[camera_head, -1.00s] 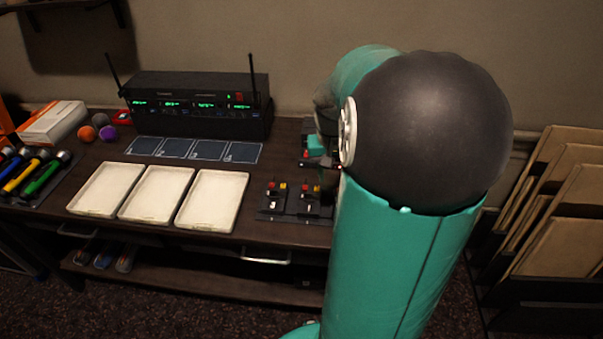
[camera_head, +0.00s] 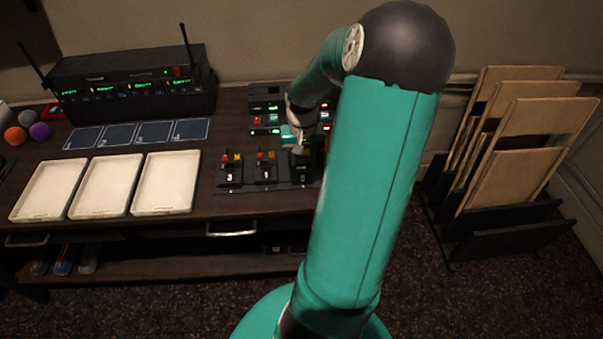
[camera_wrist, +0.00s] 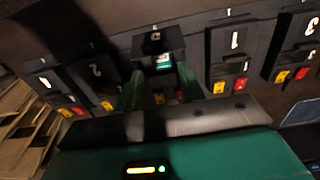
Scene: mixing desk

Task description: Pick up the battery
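A black battery-like block (camera_wrist: 158,42) with a small lit teal patch stands upright in the charging dock, centred in the wrist view. In the head view the block (camera_head: 300,167) shows just below my gripper (camera_head: 297,140), partly hidden by my arm. In the wrist view my gripper (camera_wrist: 160,70) has its two green fingers spread, one on each side of the block's near end. I cannot tell whether they touch it. Red and yellow parts show between and beside the fingers.
Dock bays marked 3 (camera_head: 230,172) and 1 (camera_head: 265,170) sit left of the block. Three white trays (camera_head: 165,183) lie further left, with a radio receiver rack (camera_head: 135,97) behind. Lit chargers (camera_head: 268,119) stand behind the dock. Brown panels (camera_head: 515,155) stand in a rack at right.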

